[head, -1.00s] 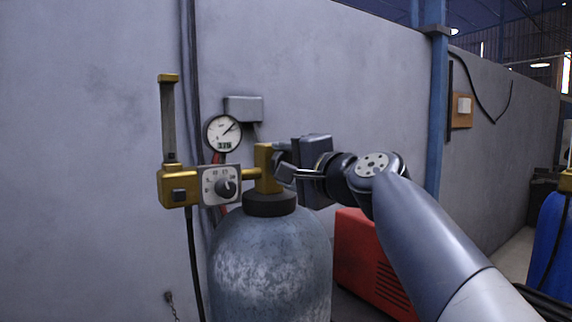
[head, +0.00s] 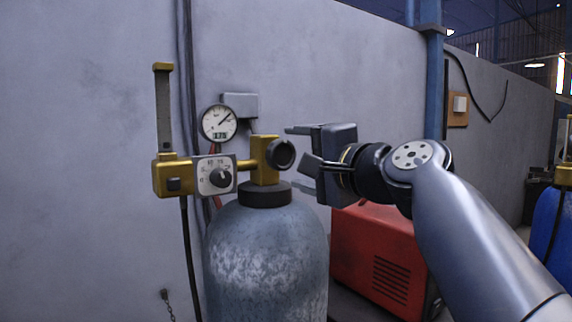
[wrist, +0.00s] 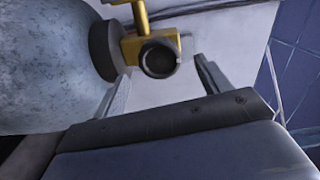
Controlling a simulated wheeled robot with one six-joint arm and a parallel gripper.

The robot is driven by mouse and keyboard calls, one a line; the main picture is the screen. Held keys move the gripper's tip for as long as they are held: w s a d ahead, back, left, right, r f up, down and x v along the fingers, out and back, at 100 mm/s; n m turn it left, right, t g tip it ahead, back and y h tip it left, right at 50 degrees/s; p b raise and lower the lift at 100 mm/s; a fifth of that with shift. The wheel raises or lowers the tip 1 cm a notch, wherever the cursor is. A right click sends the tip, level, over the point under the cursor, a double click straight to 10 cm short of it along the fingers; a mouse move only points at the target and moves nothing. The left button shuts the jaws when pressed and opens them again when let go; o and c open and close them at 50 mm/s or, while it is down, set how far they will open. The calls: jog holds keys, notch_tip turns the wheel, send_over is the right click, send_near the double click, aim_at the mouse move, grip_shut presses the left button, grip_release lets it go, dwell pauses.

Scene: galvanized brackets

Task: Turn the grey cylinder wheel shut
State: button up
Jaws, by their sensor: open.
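The grey cylinder (head: 266,250) stands upright with a black collar and a brass valve (head: 264,162) on top. Its dark round wheel (head: 281,154) sits on the valve's right side and faces my gripper. My gripper (head: 297,146) is open and empty, just right of the wheel and apart from it. In the wrist view the wheel (wrist: 158,58) shows ahead, between and beyond the two fingertips (wrist: 160,72), with nothing between the fingers. The cylinder fills the left of that view.
A regulator with a dial knob (head: 220,177) and a flowmeter tube (head: 163,110) sits left of the valve. A gauge (head: 219,123) is behind it, near the wall (head: 340,60). A red machine (head: 378,255) stands right of the cylinder; a blue cylinder (head: 555,230) is at far right.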

aim_at(286, 154)
jog(key=b+v, duration=0.1)
jog(key=v, duration=0.4)
jog(key=shift+s, duration=0.1)
jog(key=p+x, duration=0.3)
jog(key=x, duration=0.7)
jog(key=shift+r, duration=0.1)
jog(key=shift+w+a, duration=0.2)
jog(key=shift+w, duration=0.15)
